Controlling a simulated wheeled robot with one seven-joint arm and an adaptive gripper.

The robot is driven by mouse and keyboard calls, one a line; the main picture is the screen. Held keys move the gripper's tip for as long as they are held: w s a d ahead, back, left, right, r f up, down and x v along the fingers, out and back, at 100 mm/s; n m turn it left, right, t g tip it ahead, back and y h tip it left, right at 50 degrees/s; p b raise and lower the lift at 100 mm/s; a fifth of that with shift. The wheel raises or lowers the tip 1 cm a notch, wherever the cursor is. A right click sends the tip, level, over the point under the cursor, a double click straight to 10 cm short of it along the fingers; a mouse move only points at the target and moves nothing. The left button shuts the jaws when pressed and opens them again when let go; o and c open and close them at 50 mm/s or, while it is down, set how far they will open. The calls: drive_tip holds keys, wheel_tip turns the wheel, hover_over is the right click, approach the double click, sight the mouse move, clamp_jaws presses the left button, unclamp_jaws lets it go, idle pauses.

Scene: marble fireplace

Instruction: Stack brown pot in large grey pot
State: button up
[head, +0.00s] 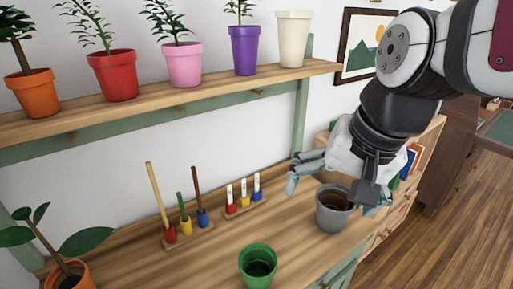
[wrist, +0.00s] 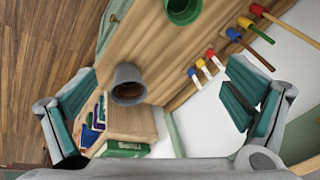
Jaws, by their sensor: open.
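The large grey pot (head: 331,218) stands upright at the right end of the wooden bench. It also shows in the wrist view (wrist: 126,72). A brown round form, apparently the brown pot (head: 337,200), sits inside it, below the grey rim; it also shows in the wrist view (wrist: 127,94). I cannot clearly tell its rim from the pot's inside. My gripper (head: 330,190) is open above the grey pot, fingers spread wide and empty. In the wrist view the fingers (wrist: 160,92) are apart, with the pot between and beyond them.
A green pot (head: 258,265) stands at the front of the bench (head: 215,260). Two racks of coloured tools (head: 188,238) stand behind. A shelf (head: 170,98) above holds several pots. A bookcase (head: 425,150) is at the right. A leafy plant (head: 65,265) is at the left.

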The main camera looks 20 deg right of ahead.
drive_tip(key=s+a+n, duration=0.1)
drive_tip(key=s+n, duration=0.5)
drive_tip(key=shift+a+f+n+h, duration=0.15)
drive_tip(key=shift+f+n+h, duration=0.15)
drive_tip(key=shift+f+n, duration=0.1)
drive_tip(key=shift+r, duration=0.1)
drive_tip(key=shift+r+p, duration=0.3)
drive_tip(key=shift+r, duration=0.05)
